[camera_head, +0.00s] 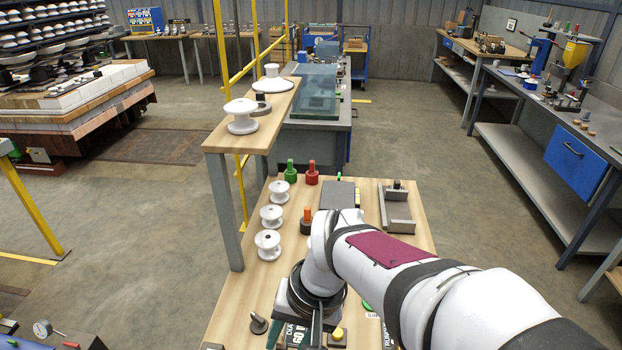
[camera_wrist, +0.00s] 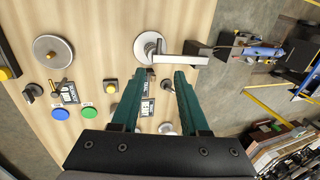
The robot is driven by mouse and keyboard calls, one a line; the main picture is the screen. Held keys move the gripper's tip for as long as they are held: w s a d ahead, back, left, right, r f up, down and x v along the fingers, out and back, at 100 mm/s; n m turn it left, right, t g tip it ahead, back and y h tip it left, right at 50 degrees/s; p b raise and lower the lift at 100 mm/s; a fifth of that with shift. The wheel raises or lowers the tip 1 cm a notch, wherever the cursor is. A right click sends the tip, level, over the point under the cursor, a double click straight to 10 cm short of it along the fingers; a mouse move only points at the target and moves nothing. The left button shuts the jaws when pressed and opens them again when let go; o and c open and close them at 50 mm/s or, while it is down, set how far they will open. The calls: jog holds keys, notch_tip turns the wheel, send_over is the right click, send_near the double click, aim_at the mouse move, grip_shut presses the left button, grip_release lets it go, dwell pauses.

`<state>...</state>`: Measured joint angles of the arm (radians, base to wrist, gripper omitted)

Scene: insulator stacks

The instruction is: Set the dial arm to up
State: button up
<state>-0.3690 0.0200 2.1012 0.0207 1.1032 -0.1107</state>
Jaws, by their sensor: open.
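In the wrist view, a silver lever on a round pale hub (camera_wrist: 150,46) appears to be the dial arm. Its flat bar (camera_wrist: 185,59) points right in that picture. A dark label (camera_wrist: 148,82) sits beside it, and its lettering is too small to read there.
In the wrist view, a grey disc (camera_wrist: 52,48), yellow button (camera_wrist: 110,86), green button (camera_wrist: 90,113) and blue button (camera_wrist: 60,113) lie left. White insulators (camera_head: 268,243), an orange-topped peg (camera_head: 306,220) and a grey bracket (camera_head: 398,222) stand farther along the wooden board.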

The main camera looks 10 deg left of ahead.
jog(key=x, duration=1.4)
jog(key=shift+f, duration=0.15)
jog(key=shift+d, duration=0.15)
jog(key=shift+c, duration=0.3)
grip_shut()
